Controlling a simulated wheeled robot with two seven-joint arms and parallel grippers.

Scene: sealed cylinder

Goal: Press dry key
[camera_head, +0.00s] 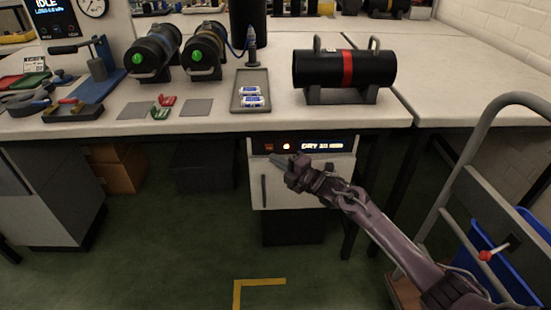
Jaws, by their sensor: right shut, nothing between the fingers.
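A white drying unit (258,192) stands under the bench edge. Its dark front panel (322,145) shows lit text that seems to begin with "DRY". My right gripper (274,166) comes in from the lower right. It is shut and empty, just below the panel in the picture, with its fingers pointing up and left. I cannot tell whether it touches the unit. My left gripper is not in view.
A black cylinder with a red band (347,69) lies on a cradle on the bench, beside a grey tray (251,76) with small bottles. Two green-ended cylinders (153,53) stand to the left. A cart with a blue bin (496,255) is at right. The floor in front is clear.

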